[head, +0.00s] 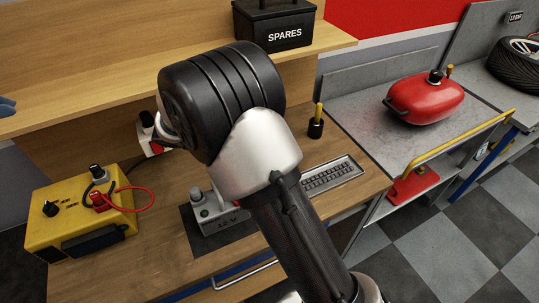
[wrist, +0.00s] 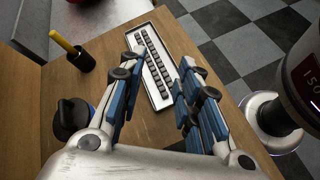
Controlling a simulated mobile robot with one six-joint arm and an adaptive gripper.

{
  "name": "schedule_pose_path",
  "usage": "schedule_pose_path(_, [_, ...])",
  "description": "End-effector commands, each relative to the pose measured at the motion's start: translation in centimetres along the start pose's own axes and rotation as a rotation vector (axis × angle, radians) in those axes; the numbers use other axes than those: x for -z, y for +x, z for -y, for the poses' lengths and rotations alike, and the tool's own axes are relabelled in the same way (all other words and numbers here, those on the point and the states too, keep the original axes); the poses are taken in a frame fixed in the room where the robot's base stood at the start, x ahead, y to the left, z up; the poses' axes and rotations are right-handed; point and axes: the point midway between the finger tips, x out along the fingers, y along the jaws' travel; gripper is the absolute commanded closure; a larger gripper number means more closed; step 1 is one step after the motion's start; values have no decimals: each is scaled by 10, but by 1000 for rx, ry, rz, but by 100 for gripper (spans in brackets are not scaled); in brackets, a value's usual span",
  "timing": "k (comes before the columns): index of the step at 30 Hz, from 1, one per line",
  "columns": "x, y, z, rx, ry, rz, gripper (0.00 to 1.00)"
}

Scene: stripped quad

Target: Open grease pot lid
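A round blue pot with a black knobbed top (wrist: 72,118) stands on the wooden bench at the left in the wrist view, beside my left finger. It may be the grease pot; no label is readable, and its top looks in place. My gripper (wrist: 160,64) is open and empty, its two blue-and-grey fingers spread over the bench. The pot sits outside the fingers, apart from the space between them as far as I can tell. In the head view my arm covers the middle of the bench, and I cannot make out the pot or my gripper there.
A keyboard-like tray (head: 332,176) lies on the bench. A black cup with a yellow stick (head: 316,128) stands behind it. A grey 12 V box (head: 222,222) and yellow box (head: 70,215) are left. A SPARES box (head: 285,36) is on the shelf. A red tank (head: 425,98) stands right.

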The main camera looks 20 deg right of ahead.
Motion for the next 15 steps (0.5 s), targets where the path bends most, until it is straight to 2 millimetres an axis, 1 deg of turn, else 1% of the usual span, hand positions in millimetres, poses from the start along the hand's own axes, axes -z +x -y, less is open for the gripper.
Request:
schedule_pose_path(9, [0, 0, 0, 0, 0, 0, 69])
schedule_pose_path(11, [-3, 0, 0, 5, 6, -5, 69])
schedule_pose_path(14, [-18, -2, 2, 38, 42, -39, 69])
schedule_pose_path(15, [-27, -3, 3, 60, 68, -64, 69])
